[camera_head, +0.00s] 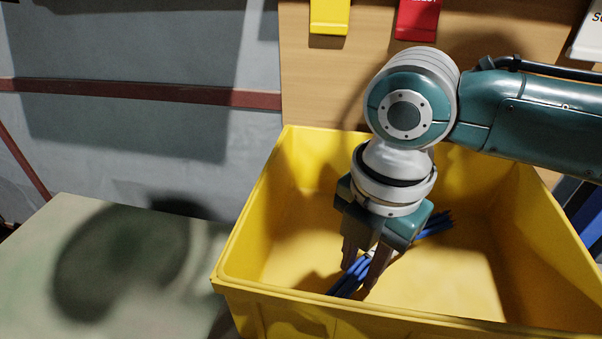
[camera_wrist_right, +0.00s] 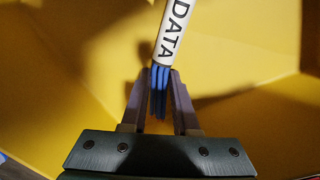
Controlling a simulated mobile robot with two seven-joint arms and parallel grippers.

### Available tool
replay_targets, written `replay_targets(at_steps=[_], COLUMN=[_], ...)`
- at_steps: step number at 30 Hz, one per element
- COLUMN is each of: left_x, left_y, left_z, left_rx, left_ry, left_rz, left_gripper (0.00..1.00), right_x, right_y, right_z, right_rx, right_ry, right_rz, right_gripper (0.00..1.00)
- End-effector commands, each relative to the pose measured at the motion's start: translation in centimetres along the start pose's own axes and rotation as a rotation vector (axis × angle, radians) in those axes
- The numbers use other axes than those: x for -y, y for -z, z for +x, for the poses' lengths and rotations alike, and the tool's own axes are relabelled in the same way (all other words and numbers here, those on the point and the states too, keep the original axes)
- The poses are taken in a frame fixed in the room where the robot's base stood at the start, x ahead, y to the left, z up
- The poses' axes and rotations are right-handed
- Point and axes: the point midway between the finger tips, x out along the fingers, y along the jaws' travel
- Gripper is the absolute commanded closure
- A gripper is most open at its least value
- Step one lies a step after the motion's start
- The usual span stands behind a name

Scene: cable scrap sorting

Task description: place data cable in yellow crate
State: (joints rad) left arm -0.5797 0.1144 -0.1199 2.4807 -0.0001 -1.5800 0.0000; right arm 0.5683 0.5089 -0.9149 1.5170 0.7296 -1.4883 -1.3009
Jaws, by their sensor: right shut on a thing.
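The yellow crate (camera_head: 250,235) stands in the middle right of the head view. My right gripper (camera_head: 366,270) reaches down inside the crate's walls and is shut on the blue data cable (camera_head: 350,278). The cable is a bundle of blue strands, slanting across below the gripper, with another end (camera_head: 436,222) showing to its right. In the right wrist view, the white label (camera_wrist_right: 173,32) reading DATA stands beyond the fingertips, and blue strands (camera_wrist_right: 158,90) run between the fingers. I cannot tell whether the cable touches the crate floor. My left gripper is not in view.
A pale green table top (camera_head: 130,260) lies left of the crate, clear apart from shadows. A wooden board behind the crate carries a yellow tag (camera_head: 329,15), a red tag (camera_head: 417,18) and a white tag (camera_head: 590,40). The visible crate floor (camera_head: 465,275) is bare.

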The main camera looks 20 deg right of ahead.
Motion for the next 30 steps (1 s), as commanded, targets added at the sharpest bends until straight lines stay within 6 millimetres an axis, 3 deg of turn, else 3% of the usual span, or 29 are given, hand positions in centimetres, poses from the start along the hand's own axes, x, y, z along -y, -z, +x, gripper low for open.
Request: replay_targets(at_steps=[2, 13, 14, 21, 30], left_x=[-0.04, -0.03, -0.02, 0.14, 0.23], left_y=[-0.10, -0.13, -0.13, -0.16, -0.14], left_z=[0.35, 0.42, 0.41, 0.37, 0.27], left_rx=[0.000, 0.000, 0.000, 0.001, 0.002], left_ry=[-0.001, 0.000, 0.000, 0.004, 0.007], left_rz=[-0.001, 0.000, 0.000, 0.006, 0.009], left_gripper=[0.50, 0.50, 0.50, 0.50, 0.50], right_x=[0.07, 0.07, 0.08, 0.08, 0.05], right_y=[-0.02, -0.01, -0.01, -0.01, -0.02], right_z=[0.81, 1.13, 1.15, 1.07, 0.84], right_rx=[0.001, 0.001, 0.001, 0.001, 0.001], right_ry=[0.001, 0.000, 0.001, 0.001, 0.000], right_rz=[0.001, 0.000, 0.000, 0.000, 0.000], right_gripper=[1.00, 1.00, 0.71, 0.44, 0.41])
